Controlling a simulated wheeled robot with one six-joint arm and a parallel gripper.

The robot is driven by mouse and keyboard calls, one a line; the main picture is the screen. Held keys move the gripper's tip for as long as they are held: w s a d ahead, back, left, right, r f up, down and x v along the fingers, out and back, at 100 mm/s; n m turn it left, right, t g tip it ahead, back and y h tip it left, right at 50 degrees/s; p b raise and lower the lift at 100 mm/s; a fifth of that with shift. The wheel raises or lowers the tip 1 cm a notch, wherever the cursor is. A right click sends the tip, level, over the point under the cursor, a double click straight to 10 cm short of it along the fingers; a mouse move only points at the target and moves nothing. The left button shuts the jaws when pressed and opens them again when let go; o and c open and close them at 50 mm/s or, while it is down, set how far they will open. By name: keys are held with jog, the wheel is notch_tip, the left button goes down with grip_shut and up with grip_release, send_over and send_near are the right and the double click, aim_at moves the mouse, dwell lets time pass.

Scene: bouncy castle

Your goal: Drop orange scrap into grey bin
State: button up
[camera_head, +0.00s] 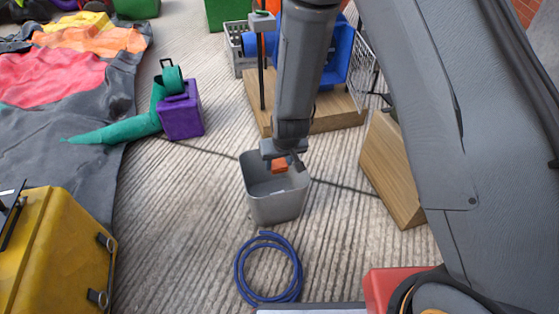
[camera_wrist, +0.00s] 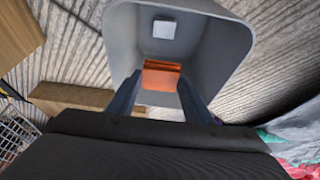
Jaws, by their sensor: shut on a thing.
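The grey bin (camera_head: 275,203) stands upright and open on the ribbed ground in the middle of the head view. It also fills the upper middle of the wrist view (camera_wrist: 118,35). My gripper (camera_head: 281,160) points down over the bin's mouth. It is shut on the orange scrap (camera_head: 280,167), a small orange block. In the wrist view the orange scrap (camera_wrist: 160,76) is between my two fingers, with the bin's inside behind it. A small pale square (camera_wrist: 164,29) shows inside the bin. The exact height of the scrap against the rim is hard to tell.
A coiled blue hose (camera_head: 268,268) lies in front of the bin. A wooden block (camera_head: 391,172) stands to the right, and a blue machine on a wooden base (camera_head: 336,112) is behind. A purple box (camera_head: 181,115) with a teal tube and a yellow case (camera_head: 62,255) are left.

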jog(key=o, duration=1.1)
jog(key=p+v, duration=0.4)
jog(key=v, duration=0.3)
jog(key=shift+s+r, duration=0.2)
jog(key=shift+r, duration=0.1)
